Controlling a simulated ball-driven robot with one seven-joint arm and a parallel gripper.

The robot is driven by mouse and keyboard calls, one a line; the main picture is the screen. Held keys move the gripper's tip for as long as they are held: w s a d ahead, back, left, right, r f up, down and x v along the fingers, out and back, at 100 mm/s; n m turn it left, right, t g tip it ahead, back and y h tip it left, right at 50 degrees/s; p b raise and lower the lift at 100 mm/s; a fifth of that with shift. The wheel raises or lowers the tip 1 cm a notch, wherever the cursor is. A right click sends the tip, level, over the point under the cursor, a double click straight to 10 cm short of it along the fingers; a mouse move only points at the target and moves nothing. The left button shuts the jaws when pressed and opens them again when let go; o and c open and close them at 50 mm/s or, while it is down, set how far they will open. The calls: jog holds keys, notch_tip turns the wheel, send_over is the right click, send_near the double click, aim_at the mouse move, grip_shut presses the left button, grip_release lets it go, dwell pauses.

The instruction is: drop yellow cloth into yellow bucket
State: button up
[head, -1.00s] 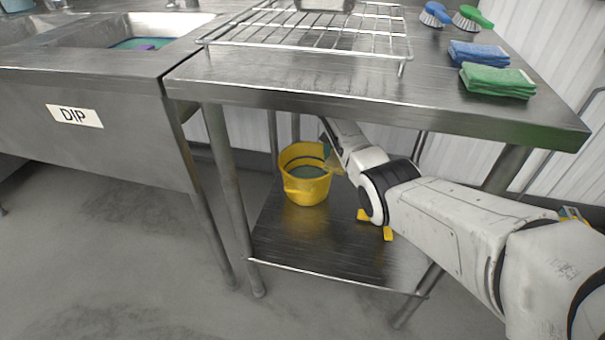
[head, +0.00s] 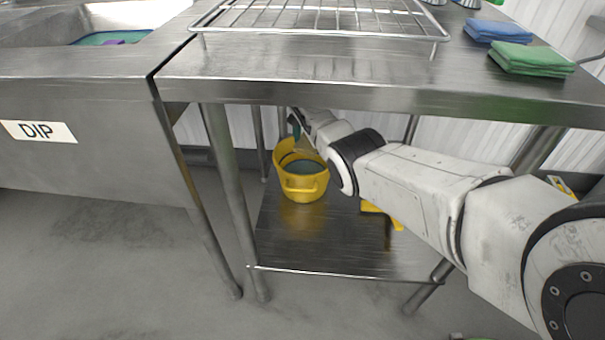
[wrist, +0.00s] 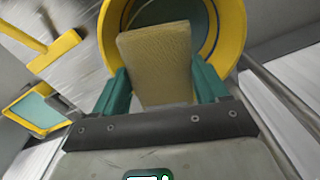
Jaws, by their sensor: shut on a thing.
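The yellow bucket (head: 304,186) stands on the lower shelf under the steel table in the head view. My arm reaches in under the tabletop from the right, and my gripper (head: 295,124) is at the bucket's far side, small and partly hidden. In the wrist view my gripper (wrist: 160,88) has its teal fingers shut on the folded yellow cloth (wrist: 158,62). The cloth overlaps the opening of the bucket (wrist: 234,35), whose yellow rim and greenish inside show behind it. I cannot tell how high the cloth is above the bucket.
The tabletop (head: 330,88) is close above my arm. A yellow object lies on the lower shelf (head: 310,235) right of the bucket, partly behind my arm. Table legs (head: 232,190) flank the shelf. A wire rack (head: 320,22), blue cloth (head: 498,30) and green cloths (head: 530,58) are on top.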

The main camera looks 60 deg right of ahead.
jog(key=shift+f+b, duration=1.85)
jog(key=shift+f, duration=0.2)
jog(key=o, duration=1.1)
jog(key=shift+c, duration=0.2)
notch_tip(320, 180, up, 11)
jog(key=p, duration=0.5)
jog(key=shift+f, duration=0.1)
